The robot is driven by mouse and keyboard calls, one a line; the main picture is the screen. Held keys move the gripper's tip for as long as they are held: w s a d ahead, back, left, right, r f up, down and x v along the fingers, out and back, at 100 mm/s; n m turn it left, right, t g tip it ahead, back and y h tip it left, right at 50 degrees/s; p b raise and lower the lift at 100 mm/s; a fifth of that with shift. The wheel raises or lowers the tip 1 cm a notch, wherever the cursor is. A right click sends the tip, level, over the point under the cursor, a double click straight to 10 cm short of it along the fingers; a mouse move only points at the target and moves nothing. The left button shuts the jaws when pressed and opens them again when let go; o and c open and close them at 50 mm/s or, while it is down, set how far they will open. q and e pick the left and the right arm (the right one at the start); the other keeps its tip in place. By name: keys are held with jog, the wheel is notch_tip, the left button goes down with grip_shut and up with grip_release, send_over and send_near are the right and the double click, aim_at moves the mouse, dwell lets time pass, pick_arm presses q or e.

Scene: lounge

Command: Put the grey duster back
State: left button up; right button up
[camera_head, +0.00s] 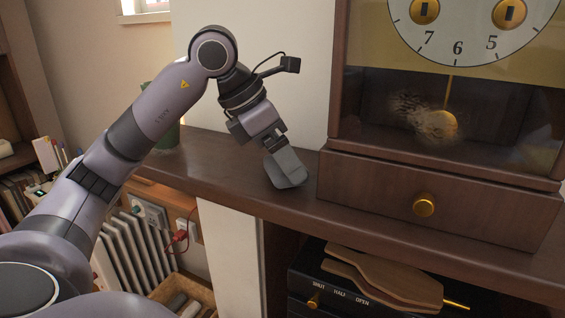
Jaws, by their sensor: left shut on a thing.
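My left gripper (272,143) hangs over the dark wooden shelf, just left of the clock. It is shut on the grey duster (287,170), a flat grey pad that points down. The duster's lower end is at the shelf top, close to the clock's base; I cannot tell whether it touches the shelf. The fingertips are partly hidden against the duster. My right gripper is out of view.
The clock (344,110) stands on the shelf (230,158), with a brownish smudge (408,108) at its glass and a drawer (370,190) below. A green vase (168,135) is behind my arm. Wooden bellows (385,280) lie lower. Shelf left of the gripper is clear.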

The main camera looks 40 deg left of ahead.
pick_arm(q)
jog(key=shift+f, duration=0.35)
jog(key=shift+f, duration=0.1)
jog(key=o, duration=0.7)
jog(key=shift+c, duration=0.2)
jog(key=shift+r, duration=0.2)
jog(key=p+v, duration=0.2)
jog(key=v, duration=1)
jog(key=shift+f, duration=0.1)
